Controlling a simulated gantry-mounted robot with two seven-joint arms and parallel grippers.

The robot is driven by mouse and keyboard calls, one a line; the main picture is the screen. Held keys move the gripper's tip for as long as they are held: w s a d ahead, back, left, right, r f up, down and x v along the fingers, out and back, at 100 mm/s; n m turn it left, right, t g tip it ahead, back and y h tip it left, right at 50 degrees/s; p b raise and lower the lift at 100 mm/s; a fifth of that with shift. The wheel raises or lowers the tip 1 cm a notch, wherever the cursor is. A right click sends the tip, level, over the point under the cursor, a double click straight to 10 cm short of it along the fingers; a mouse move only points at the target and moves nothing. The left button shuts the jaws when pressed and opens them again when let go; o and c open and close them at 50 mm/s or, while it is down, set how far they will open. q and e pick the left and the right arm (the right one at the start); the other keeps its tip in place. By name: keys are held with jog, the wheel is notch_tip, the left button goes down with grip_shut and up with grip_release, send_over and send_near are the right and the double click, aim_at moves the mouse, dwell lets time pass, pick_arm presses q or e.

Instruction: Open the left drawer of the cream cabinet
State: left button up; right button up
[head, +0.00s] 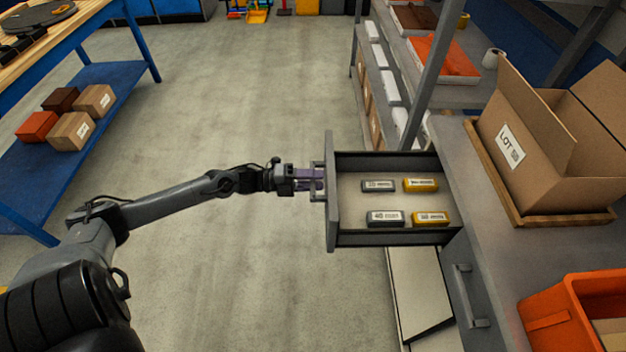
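The left drawer (333,232) is pulled far out of the cabinet (478,262), which looks grey here rather than cream. Inside it lie two grey packs (379,186) and two yellow packs (420,185). My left gripper (312,180) is at the drawer's front handle, with its fingers around the bar; it looks shut on it. The fingertips are partly hidden by the handle. My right gripper is not in view.
A second handle (463,295) shows on the cabinet front. On the cabinet top are an open cardboard box (510,145) and an orange bin (550,318). A blue workbench (120,75) stands at left. A shelf rack (430,75) stands behind the drawer. Floor left of the drawer is clear.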

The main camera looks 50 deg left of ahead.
pick_arm(q)
jog(key=shift+s, duration=0.1)
jog(key=p+v, duration=0.3)
jog(key=v, duration=0.7)
jog(key=shift+s+a, duration=0.2)
jog(key=shift+a, duration=0.1)
